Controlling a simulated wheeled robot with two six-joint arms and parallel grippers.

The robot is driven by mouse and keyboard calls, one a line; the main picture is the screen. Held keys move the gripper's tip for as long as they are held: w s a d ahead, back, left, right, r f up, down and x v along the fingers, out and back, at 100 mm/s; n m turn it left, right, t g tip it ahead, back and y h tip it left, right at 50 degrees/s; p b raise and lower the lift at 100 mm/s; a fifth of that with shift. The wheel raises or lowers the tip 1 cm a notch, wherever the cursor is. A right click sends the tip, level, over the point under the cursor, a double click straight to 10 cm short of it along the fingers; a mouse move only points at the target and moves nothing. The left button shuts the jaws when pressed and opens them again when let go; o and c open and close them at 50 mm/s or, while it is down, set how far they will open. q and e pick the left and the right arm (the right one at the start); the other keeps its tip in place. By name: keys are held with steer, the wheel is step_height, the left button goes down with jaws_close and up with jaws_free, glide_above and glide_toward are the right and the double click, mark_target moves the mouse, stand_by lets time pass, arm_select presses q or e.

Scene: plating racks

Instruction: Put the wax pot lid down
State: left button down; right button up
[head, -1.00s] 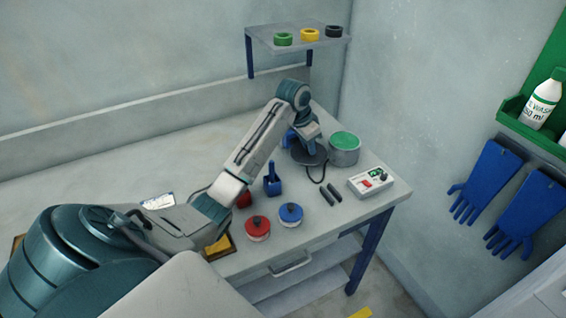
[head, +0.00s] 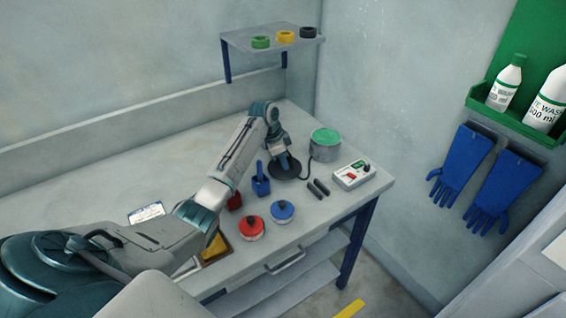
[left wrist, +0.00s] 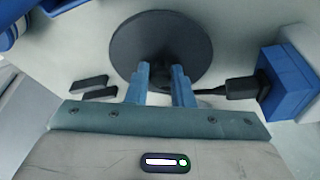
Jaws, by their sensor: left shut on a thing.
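The wax pot lid is a dark flat disc (head: 283,167) over the table, just right of the blue holder (head: 261,185). My left gripper (head: 281,158) is above it and shut on its knob. In the left wrist view the lid (left wrist: 160,40) lies beyond the two blue fingertips (left wrist: 160,85), which close around the knob. I cannot tell whether the lid touches the table. The wax pot (head: 325,151), grey with a green top, stands uncovered behind and to the right. My right gripper is not in view.
A red-topped jar (head: 251,228) and a blue-topped jar (head: 282,211) stand in front. A raised shelf (head: 270,39) holds several rings. The table (head: 110,180) is bare at back left.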

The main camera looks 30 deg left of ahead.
arm_select(q)
steer(key=shift+f, duration=1.15)
steer(key=c, duration=1.3)
jaws_free()
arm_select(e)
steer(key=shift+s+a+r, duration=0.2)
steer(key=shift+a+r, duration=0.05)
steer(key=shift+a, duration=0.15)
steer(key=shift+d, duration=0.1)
arm_select(q)
steer(key=shift+a+r, duration=0.1)
steer(key=shift+r, duration=0.45)
steer(key=b+v, duration=0.3)
steer(key=v, duration=0.8)
steer(key=shift+s+r, duration=0.1)
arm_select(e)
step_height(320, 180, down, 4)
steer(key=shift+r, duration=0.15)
